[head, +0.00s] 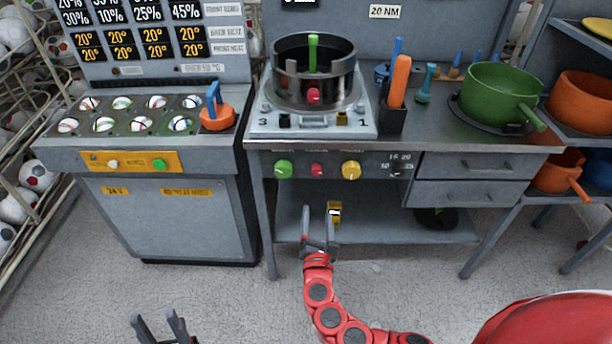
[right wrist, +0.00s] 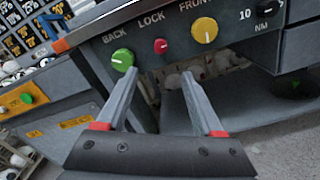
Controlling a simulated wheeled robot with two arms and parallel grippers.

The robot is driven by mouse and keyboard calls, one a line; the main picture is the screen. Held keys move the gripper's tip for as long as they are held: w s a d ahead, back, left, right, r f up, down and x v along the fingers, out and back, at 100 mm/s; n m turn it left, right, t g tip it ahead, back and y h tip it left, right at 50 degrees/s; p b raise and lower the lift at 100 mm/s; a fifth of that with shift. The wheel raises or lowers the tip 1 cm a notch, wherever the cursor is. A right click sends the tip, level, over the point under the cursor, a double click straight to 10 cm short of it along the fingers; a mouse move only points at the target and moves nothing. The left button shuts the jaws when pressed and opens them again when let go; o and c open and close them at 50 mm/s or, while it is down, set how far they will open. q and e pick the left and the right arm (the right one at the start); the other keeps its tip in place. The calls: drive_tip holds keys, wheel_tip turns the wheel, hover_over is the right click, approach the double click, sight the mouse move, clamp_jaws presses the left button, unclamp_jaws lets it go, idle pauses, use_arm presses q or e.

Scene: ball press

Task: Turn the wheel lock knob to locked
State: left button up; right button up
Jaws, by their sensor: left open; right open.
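Three knobs sit on the press table's front panel: a green knob (head: 284,168), a small red knob (head: 317,170) and a yellow knob (head: 351,170). In the right wrist view the red knob (right wrist: 161,46) is under the word LOCK, the green knob (right wrist: 123,59) under BACK, and the yellow knob (right wrist: 204,30) under FRONT. My right gripper (head: 319,215) is open and empty, apart from the panel and below the knobs. Its fingers (right wrist: 160,76) point toward the panel, with the red knob above the gap. My left gripper (head: 158,320) is open and empty at the bottom edge.
The round press (head: 313,70) stands on the table above the knobs. A numbered dial (head: 398,168) and drawers (head: 470,165) are to the right. A lower shelf (head: 385,228) lies behind my right gripper. The ball cabinet (head: 175,222) stands left; floor in front is open.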

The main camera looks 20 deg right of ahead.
approach(317, 173)
drive_tip(key=w, duration=0.1)
drive_tip(key=b+x, duration=0.1)
drive_tip(key=x, duration=0.7)
drive_tip(key=shift+w+d, duration=0.25)
drive_tip(key=shift+w, duration=0.05)
clamp_jaws()
